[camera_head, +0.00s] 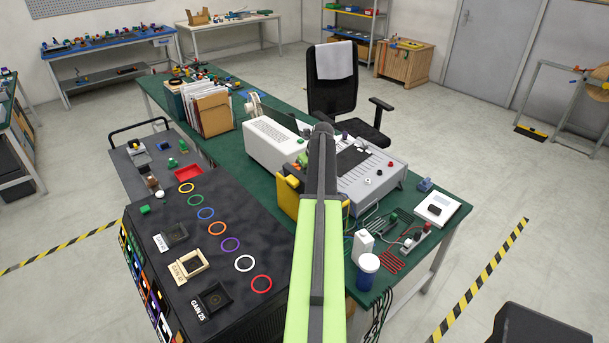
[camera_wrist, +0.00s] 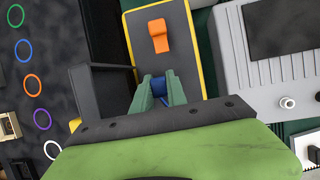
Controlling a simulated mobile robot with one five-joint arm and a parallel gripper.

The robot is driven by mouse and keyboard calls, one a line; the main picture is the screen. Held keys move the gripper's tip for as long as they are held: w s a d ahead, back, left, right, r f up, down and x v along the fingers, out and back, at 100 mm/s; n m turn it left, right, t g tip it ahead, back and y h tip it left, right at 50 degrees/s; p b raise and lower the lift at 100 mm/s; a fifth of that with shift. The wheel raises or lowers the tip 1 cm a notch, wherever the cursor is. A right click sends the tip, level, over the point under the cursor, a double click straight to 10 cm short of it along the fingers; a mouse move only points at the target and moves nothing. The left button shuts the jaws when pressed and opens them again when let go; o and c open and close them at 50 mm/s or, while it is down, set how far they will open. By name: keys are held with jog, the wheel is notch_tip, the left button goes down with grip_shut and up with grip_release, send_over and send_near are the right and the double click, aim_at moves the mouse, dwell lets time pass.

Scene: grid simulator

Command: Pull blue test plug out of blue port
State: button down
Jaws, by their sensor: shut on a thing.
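In the wrist view my gripper (camera_wrist: 159,80) is shut on the blue test plug (camera_wrist: 158,87), of which only a small dark-blue part shows between the two grey-green fingers. It is over the lower part of a grey panel with yellow edges. An orange plug or switch (camera_wrist: 158,36) stands on the same panel, just beyond the fingertips. The blue port is hidden by my gripper and the plug, so I cannot tell whether the plug is seated or clear. In the head view my green arm covers the plug; the yellow-edged unit (camera_head: 288,194) shows beside it.
A grey instrument (camera_head: 368,182) stands close on the right of the yellow-edged unit, and a white box (camera_head: 272,145) behind it. A black console with coloured rings (camera_head: 262,284) lies to the left. A white bottle and a blue jar (camera_head: 367,276) stand at the front right.

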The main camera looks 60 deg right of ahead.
jog(key=shift+r+p, duration=1.75)
notch_tip(320, 180, up, 6)
jog(key=p, duration=0.6)
